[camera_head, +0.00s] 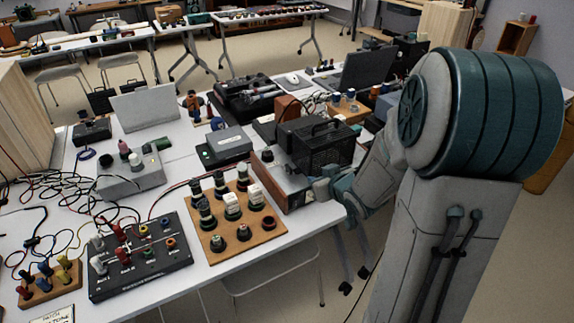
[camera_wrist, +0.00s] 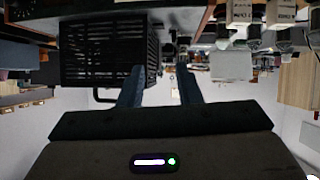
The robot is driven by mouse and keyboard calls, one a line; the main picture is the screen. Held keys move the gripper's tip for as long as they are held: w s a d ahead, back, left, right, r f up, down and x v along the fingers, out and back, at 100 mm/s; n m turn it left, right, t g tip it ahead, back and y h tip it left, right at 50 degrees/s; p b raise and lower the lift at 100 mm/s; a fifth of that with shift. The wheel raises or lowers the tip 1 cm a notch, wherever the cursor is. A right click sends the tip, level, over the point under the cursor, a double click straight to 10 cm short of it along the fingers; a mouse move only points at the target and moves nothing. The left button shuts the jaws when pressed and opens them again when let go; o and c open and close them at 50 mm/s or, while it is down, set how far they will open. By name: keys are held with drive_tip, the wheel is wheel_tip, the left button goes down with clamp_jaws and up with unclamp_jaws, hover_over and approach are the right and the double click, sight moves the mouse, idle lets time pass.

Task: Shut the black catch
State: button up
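A black vented case (camera_head: 330,148) with a carry handle on top sits at the table's right side, on or against a wood-sided unit (camera_head: 283,184). I cannot make out the black catch for certain in either view. My gripper (camera_head: 328,188) is at the table's right edge, just in front of the case and beside the unit. In the wrist view, which looks upside down, my gripper (camera_wrist: 160,85) has its two fingers apart with nothing seen between them. The case (camera_wrist: 104,52) is left of the fingers there; whether they touch it I cannot tell.
A wooden board with several knobs (camera_head: 218,242) and a black panel with coloured terminals (camera_head: 135,265) lie left of my gripper. A grey box (camera_head: 224,146), an open laptop (camera_head: 365,72) and cables crowd the table (camera_head: 185,190). Floor is open beyond the front edge.

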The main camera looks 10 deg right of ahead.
sight(290, 167)
drive_tip(key=w+a+f, duration=0.1)
drive_tip(key=w+f, duration=0.1)
drive_tip(key=w, duration=0.2)
drive_tip(key=w+a+f+y, duration=0.1)
drive_tip(key=w+a+f, duration=0.1)
drive_tip(key=w, duration=0.2)
drive_tip(key=w+a+f+t+y, duration=0.1)
drive_tip(key=w+a+f, duration=0.1)
drive_tip(key=w, duration=0.3)
drive_tip(key=shift+f, duration=0.25)
clamp_jaws()
